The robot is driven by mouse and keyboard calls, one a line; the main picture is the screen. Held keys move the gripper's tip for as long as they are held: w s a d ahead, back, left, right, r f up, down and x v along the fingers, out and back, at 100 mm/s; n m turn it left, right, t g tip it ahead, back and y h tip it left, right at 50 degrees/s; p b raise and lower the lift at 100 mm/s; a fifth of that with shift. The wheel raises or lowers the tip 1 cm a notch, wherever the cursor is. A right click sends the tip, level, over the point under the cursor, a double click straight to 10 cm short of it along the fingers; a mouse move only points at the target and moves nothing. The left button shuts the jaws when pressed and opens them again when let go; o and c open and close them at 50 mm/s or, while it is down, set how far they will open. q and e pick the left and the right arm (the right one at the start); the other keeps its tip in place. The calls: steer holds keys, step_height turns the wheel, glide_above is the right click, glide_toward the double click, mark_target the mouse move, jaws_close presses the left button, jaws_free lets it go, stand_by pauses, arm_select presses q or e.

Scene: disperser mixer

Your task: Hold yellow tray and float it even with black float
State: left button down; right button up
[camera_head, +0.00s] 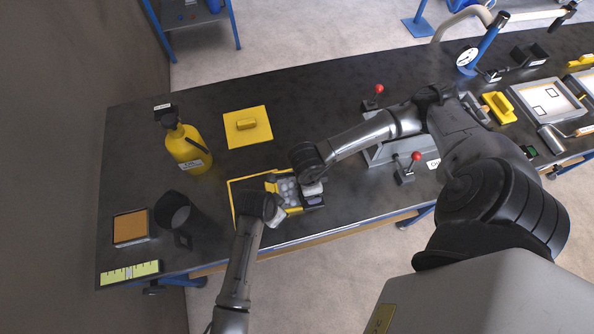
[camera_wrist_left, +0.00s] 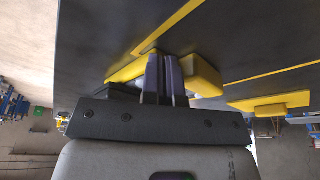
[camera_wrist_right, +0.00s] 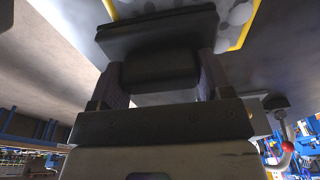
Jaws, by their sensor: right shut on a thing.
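The yellow tray (camera_head: 270,187) lies on the black table and holds several pale round lumps (camera_head: 288,191). It also shows at the top of the right wrist view (camera_wrist_right: 249,24). My right gripper (camera_wrist_right: 160,75) is shut on the handle of the black float (camera_wrist_right: 155,28), at the tray's right side; the float also shows in the head view (camera_head: 313,202). My left gripper (camera_head: 270,218) is at the tray's left front side. Its fingers (camera_wrist_left: 166,75) are close together between yellow parts (camera_wrist_left: 203,75); whether they clamp the tray is unclear.
A yellow tape outline (camera_head: 231,190) surrounds the tray area. A yellow float (camera_head: 247,126), a yellow bottle (camera_head: 188,149), a dark jug (camera_head: 178,214) and a brown-topped block (camera_head: 130,227) stand to the left. Red-knobbed levers (camera_head: 415,157) stand right. The table's front edge is close.

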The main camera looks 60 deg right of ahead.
steer(key=shift+w+f, duration=0.1)
steer(key=shift+w+d, duration=1.95)
steer(key=shift+d, duration=0.25)
steer(key=shift+s+a+f, duration=0.1)
steer(key=shift+s+a, duration=0.35)
steer(key=shift+a, duration=0.35)
steer(key=shift+s+a+f, duration=0.1)
steer(key=shift+s+a, duration=0.3)
steer(key=shift+a, duration=0.35)
steer(key=shift+s+a+r, duration=0.1)
steer(key=shift+s+a, duration=0.25)
steer(key=shift+a, duration=0.25)
steer(key=shift+s+a, duration=0.35)
steer(key=shift+a, duration=0.25)
steer(key=shift+w+d+r, duration=0.2)
steer(key=shift+w+d, duration=0.9)
steer(key=shift+d, duration=0.05)
steer(key=shift+w+d+f, duration=0.1)
steer(key=shift+w+d, duration=0.9)
steer(key=shift+d, duration=0.1)
steer(key=shift+s+a, duration=0.95)
steer(key=shift+s, duration=0.3)
steer(key=shift+s+a, duration=0.95)
steer(key=shift+s, duration=0.25)
steer(key=shift+w+d, duration=1.05)
steer(key=shift+d, duration=0.1)
